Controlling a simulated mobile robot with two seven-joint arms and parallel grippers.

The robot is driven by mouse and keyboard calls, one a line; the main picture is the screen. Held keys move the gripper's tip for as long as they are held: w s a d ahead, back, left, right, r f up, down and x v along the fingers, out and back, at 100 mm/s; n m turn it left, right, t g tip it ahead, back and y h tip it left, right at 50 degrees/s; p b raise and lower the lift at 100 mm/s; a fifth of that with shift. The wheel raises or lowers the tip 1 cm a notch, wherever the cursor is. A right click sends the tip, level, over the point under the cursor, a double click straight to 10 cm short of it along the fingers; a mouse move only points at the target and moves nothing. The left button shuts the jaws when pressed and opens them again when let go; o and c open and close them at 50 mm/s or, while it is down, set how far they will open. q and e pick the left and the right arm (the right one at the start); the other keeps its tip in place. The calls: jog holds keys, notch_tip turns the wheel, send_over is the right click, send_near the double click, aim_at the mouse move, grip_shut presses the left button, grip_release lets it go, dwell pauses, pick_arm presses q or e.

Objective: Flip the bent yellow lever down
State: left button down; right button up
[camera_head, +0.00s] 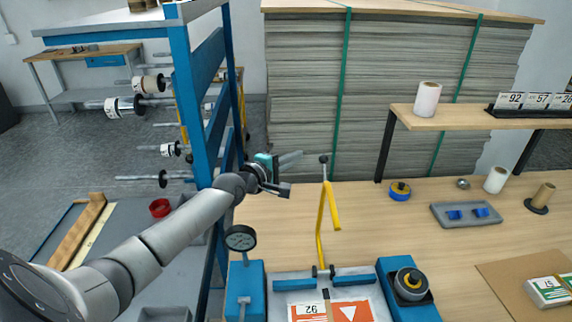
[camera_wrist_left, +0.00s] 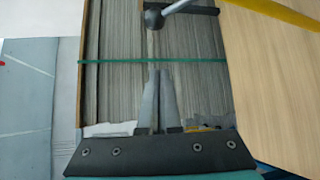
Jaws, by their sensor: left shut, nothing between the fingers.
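The bent yellow lever (camera_head: 321,230) stands raised above the blue-edged device on the wooden bench in the head view. A dark ball knob (camera_head: 323,159) tops its upper end. My left gripper (camera_head: 299,156) is just left of the knob at about its height in the picture, apart from it. Its fingers are together and empty. In the left wrist view, the fingertips (camera_wrist_left: 158,74) point towards the dark knob (camera_wrist_left: 153,19) on its grey rod, with a gap between. A yellow lever part (camera_wrist_left: 285,14) crosses the upper right corner there. My right gripper is not in view.
A blue rack (camera_head: 196,110) with rolls on rods stands left, close to my left arm. Strapped grey sheets (camera_head: 300,100) stack behind. The bench right of the lever is partly clear.

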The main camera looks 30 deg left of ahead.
pick_arm(q)
jog(key=shift+w+d+r+p, duration=0.1)
jog(key=shift+w+d+p, duration=0.2)
jog(key=shift+d+p, duration=0.25)
jog(key=shift+w+d+p, duration=0.25)
jog(key=shift+d+p, duration=0.05)
jog(key=shift+d, duration=0.5)
jog(key=shift+w+d+r+p, duration=0.1)
jog(key=shift+w+d+p, duration=0.2)
jog(key=shift+d+p, duration=0.25)
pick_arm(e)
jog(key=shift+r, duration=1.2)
pick_arm(q)
jog(key=shift+d, duration=0.15)
